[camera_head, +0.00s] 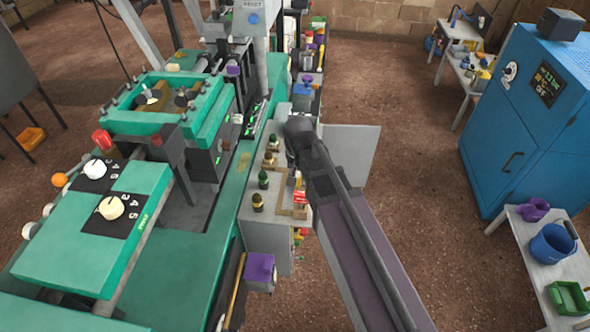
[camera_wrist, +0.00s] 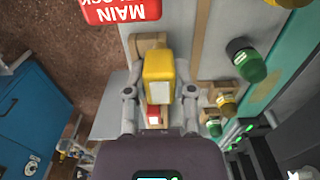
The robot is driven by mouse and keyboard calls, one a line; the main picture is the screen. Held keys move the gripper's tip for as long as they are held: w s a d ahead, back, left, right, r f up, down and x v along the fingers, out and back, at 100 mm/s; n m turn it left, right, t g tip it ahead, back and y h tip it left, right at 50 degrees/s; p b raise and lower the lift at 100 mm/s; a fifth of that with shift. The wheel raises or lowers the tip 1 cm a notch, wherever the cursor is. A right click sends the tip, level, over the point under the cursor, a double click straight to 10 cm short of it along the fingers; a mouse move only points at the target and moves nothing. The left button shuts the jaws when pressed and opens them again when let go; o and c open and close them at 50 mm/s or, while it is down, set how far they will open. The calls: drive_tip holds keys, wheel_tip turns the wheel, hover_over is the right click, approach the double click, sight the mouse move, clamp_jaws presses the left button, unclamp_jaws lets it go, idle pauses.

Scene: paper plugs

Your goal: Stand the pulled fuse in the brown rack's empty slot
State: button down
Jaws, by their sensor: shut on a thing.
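My gripper (camera_wrist: 160,92) is shut on the yellow fuse (camera_wrist: 158,70), with one finger on each side of it in the wrist view. The brown rack (camera_wrist: 149,41) shows behind and beside the fuse. A small red and white piece (camera_wrist: 154,115) shows below the fuse, between the fingers. The fuse's lower end is hidden, so I cannot tell whether it is in a slot or above one. In the head view, the brown rack (camera_head: 291,213) lies on the grey panel at the arm's left, and my arm covers most of the gripper.
A red sign (camera_wrist: 122,10) stands close to the fuse. In the head view, several plugs (camera_head: 257,202) line the grey panel, beside the green machine (camera_head: 210,270). The blue cabinet (camera_head: 525,110) is well apart.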

sight(299, 176)
drive_tip(key=shift+s+d, duration=0.1)
drive_tip(key=shift+s, duration=0.05)
idle(0.6)
wheel_tip(299, 176, up, 3)
drive_tip(key=p, duration=0.3)
drive_tip(key=shift+d, duration=0.15)
idle(0.5)
